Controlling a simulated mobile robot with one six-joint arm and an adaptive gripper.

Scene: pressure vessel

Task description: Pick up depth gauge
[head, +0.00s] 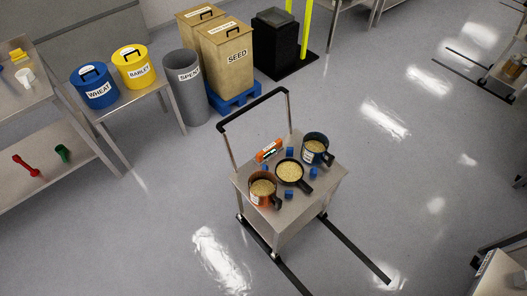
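No object can be clearly identified as the depth gauge at this size. A small orange object (268,149) with a dark, pale-marked part lies at the back left of the cart top, and I cannot tell whether it is the gauge. The small steel cart (283,222) also carries an orange pot (262,199), a black pan (303,186) and a dark blue pot (325,158), all with grainy contents. Several small blue blocks (290,151) lie between them. My gripper is not in view.
Blue and yellow bins (97,95) stand on a steel table at left. A grey bin (186,97), wooden SEED boxes (234,80) and a black box (276,42) stand behind the cart. Black bars (358,257) run along the floor at its front. Open floor lies right.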

